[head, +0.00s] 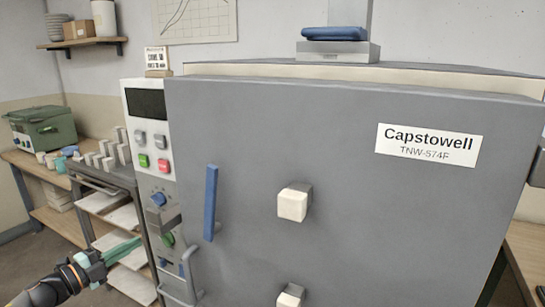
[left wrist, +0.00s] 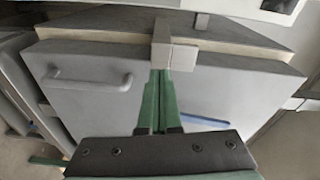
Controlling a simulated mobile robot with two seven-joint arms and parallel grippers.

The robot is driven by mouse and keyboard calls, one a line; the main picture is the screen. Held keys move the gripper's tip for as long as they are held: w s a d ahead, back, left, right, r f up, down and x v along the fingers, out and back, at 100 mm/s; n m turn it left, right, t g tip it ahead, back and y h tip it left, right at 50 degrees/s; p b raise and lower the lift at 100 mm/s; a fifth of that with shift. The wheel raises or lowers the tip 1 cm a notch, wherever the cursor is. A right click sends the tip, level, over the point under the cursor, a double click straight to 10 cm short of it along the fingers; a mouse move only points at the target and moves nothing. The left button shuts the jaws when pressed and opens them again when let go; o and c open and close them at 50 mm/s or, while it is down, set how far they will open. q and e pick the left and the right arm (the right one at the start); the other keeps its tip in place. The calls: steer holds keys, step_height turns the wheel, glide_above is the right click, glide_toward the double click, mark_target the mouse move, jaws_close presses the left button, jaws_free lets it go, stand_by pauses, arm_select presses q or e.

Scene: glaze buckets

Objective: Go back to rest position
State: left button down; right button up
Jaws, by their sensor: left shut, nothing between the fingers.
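My left gripper (head: 136,241) comes in at the lower left of the head view. Its green fingers are together and empty, in front of the cart shelves and left of the control panel. The left wrist view shows the same shut fingers (left wrist: 158,82), with a pale grey block (left wrist: 182,55) beyond their tips; I cannot tell whether they touch it. My right gripper is not in view.
A large grey kiln (head: 350,200) labelled Capstowell fills the middle and right, with a blue door handle (head: 211,202). A control panel (head: 150,135) stands at its left. A green case (head: 42,127) sits on a wooden bench.

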arm_select(q)
steer(key=s+d+f+n+g+y+p, duration=0.1)
steer(key=s+d+f+n+y, duration=0.1)
steer(key=s+d+f+n, duration=0.45)
steer(key=s+d+f+n+y+p, duration=0.15)
steer(key=s+d+f+n, duration=0.25)
steer(key=s+d+f, duration=0.5)
steer(key=s+d+f+n+g+y, duration=0.1)
steer(key=s+d+f+n+g, duration=0.1)
steer(key=s, duration=0.7)
steer(key=s+d+f+n+g+y, duration=0.2)
steer(key=s+d+f+n+g, duration=0.1)
steer(key=s+f+n, duration=0.4)
steer(key=s+d+f, duration=0.1)
steer(key=s, duration=0.1)
steer(key=shift+s+d+p, duration=0.3)
steer(key=shift+s+p, duration=0.05)
